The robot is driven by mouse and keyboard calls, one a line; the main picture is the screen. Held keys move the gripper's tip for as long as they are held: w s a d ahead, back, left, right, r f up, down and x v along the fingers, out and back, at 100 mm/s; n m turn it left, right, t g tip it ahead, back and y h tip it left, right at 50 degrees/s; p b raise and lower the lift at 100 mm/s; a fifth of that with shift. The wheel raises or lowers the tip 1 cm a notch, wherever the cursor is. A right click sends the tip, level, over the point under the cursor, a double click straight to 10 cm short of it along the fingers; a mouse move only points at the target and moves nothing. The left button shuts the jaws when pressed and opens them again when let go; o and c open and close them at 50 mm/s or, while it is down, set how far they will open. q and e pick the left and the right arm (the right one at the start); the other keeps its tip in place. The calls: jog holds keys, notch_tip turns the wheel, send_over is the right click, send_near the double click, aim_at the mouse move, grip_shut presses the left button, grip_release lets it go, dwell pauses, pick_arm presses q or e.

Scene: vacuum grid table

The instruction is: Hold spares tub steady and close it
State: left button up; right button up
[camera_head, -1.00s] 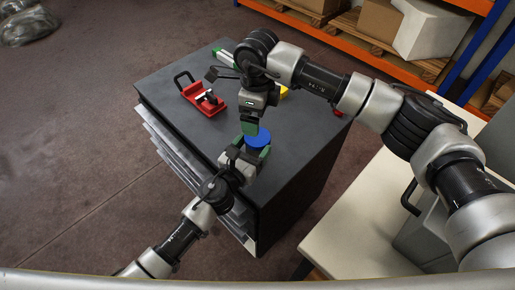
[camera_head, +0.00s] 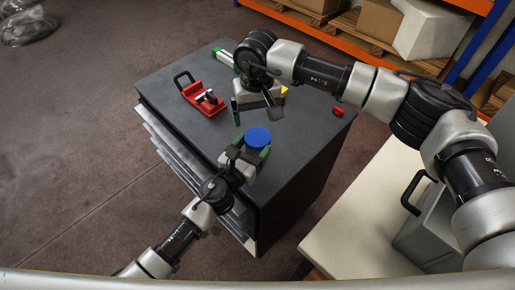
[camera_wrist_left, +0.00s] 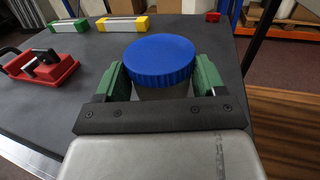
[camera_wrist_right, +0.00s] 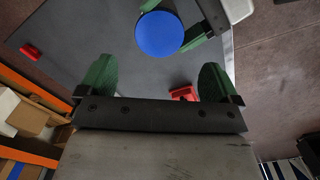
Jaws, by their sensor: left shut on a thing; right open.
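The spares tub is a grey cylinder with a blue lid on top (camera_head: 257,137). It stands upright on the dark table top (camera_head: 290,155) near its front edge. My left gripper (camera_head: 248,153) is shut around the tub's body; in the left wrist view its green fingers press both sides of the grey body (camera_wrist_left: 165,91) below the blue lid (camera_wrist_left: 159,58). The lid sits level on the tub. My right gripper (camera_head: 258,112) is open and empty, just behind and above the tub. In the right wrist view the blue lid (camera_wrist_right: 159,33) lies beyond its spread green fingers (camera_wrist_right: 158,82).
A red clamp-like tool (camera_head: 203,97) lies at the table's left. A green-and-white block (camera_wrist_left: 70,26) and a yellow-and-white block (camera_wrist_left: 123,23) lie at the back. A small red piece (camera_head: 338,111) is near the right edge. Shelving with boxes (camera_head: 380,18) stands behind.

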aim_at(258, 136)
jog(key=n, duration=0.6)
jog(key=shift+f, duration=0.1)
jog(key=shift+f, duration=3.95)
jog(key=shift+c, duration=0.4)
jog(key=c, duration=0.9)
jog(key=o, duration=1)
jog(key=shift+o, duration=0.2)
jog(key=shift+r, duration=0.15)
jog(key=shift+r, duration=2.15)
jog(key=shift+c, duration=0.3)
